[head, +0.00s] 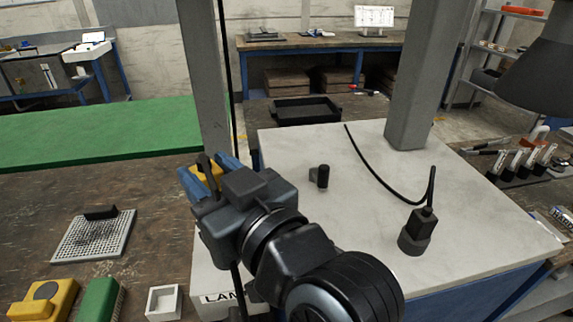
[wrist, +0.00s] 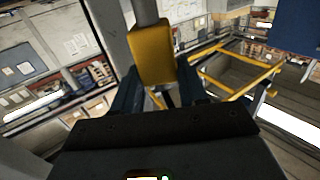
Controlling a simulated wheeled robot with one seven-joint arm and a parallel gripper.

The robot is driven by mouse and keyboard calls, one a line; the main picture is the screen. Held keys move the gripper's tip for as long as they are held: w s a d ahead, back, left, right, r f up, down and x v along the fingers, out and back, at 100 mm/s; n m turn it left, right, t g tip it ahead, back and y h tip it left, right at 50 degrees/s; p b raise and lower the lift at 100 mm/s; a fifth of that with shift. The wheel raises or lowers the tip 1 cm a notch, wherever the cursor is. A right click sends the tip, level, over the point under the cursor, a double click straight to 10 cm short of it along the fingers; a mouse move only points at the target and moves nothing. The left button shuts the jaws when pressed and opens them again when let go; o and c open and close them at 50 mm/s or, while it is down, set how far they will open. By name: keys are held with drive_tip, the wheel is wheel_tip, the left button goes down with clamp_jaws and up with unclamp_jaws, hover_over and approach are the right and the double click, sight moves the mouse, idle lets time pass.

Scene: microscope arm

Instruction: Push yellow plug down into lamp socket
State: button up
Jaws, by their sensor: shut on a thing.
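The yellow plug (wrist: 153,55) sits between the blue fingers of my gripper (wrist: 156,85), which are shut on it. A grey cylindrical part or cable joins the plug's upper end in the wrist view. In the head view only a small part of the yellow plug (head: 206,171) shows between the fingers of my gripper (head: 208,177). A white box front with a partly covered label starting "LAM" (head: 222,298) lies below my arm. The lamp socket itself is not visible; my arm hides much of that area. I cannot tell whether the plug touches a socket.
A black connector (head: 415,232) with a cable stands on the white top (head: 480,235) at right. A small black knob (head: 320,176) stands nearer the middle. A grey post (head: 408,85) rises behind. A perforated plate (head: 93,236) and yellow block (head: 42,300) lie at left.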

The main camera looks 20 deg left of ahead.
drive_tip(key=shift+d+r, duration=0.1)
drive_tip(key=shift+w, duration=0.1)
idle(0.3)
drive_tip(key=shift+f+b, duration=2.65)
drive_tip(key=shift+f, duration=0.3)
drive_tip(key=shift+f+b, duration=1.9)
drive_tip(key=shift+f, duration=0.15)
drive_tip(key=o, duration=1.2)
drive_tip(key=b+v, duration=0.1)
drive_tip(key=v, duration=0.6)
drive_tip(key=shift+s+d+b, duration=0.25)
drive_tip(key=shift+d+b, duration=0.05)
drive_tip(key=shift+d, duration=0.05)
